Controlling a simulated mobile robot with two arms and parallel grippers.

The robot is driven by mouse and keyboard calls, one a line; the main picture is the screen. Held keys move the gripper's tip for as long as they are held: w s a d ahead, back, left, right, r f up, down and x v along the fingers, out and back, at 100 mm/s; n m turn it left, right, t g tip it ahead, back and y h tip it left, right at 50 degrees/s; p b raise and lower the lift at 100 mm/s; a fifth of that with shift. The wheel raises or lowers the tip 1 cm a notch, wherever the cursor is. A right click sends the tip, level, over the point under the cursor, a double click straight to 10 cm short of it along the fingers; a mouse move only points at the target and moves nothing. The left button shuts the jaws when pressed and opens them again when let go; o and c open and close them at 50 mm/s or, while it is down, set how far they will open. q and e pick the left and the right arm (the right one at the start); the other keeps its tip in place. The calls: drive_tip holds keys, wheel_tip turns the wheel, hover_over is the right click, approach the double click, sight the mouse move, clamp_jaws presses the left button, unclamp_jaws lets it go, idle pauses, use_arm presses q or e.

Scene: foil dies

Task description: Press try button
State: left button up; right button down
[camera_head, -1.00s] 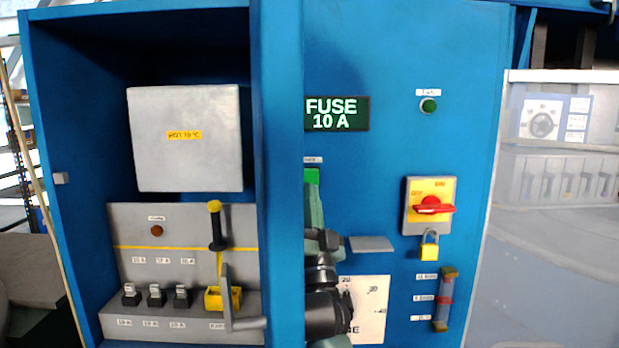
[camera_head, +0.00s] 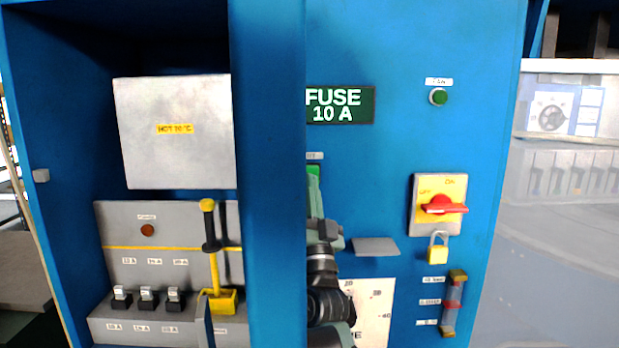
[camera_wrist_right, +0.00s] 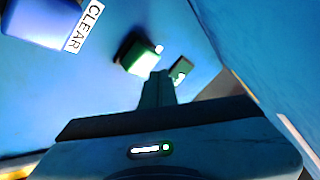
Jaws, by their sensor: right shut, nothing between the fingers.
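In the head view, a green button (camera_head: 313,171) sits on the blue panel under a small label (camera_head: 314,156), partly hidden by the blue post and my gripper. The label is too small to read surely. My right gripper (camera_head: 314,192) is shut and empty, pointing up just below this button. In the right wrist view, the shut fingers (camera_wrist_right: 158,88) reach toward a green block (camera_wrist_right: 136,54) with a bright lower face. I cannot tell whether they touch it. A round green button (camera_head: 438,97) with a blurred label sits at upper right. My left gripper is not in view.
A blue post (camera_head: 268,180) stands directly left of my right arm. A grey ledge (camera_head: 375,246) juts out at its right. A red switch (camera_head: 441,205), padlock (camera_head: 437,254) and "FUSE 10 A" display (camera_head: 340,105) are on the panel. The wrist view shows a blue "CLEAR" block (camera_wrist_right: 45,20).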

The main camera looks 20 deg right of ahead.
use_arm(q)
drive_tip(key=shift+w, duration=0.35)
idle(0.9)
use_arm(e)
drive_tip(key=shift+w, duration=0.1)
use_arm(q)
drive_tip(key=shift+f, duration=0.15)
use_arm(e)
drive_tip(key=shift+w+d, duration=0.1)
drive_tip(key=shift+w, duration=0.25)
use_arm(q)
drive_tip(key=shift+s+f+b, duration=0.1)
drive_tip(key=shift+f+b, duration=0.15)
drive_tip(key=shift+b, duration=0.15)
use_arm(e)
drive_tip(key=shift+w+d, duration=0.15)
drive_tip(key=shift+w, duration=0.3)
idle(0.4)
idle(0.3)
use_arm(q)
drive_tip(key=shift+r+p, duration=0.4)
use_arm(e)
drive_tip(key=shift+s+a, duration=0.25)
drive_tip(key=shift+s, duration=0.65)
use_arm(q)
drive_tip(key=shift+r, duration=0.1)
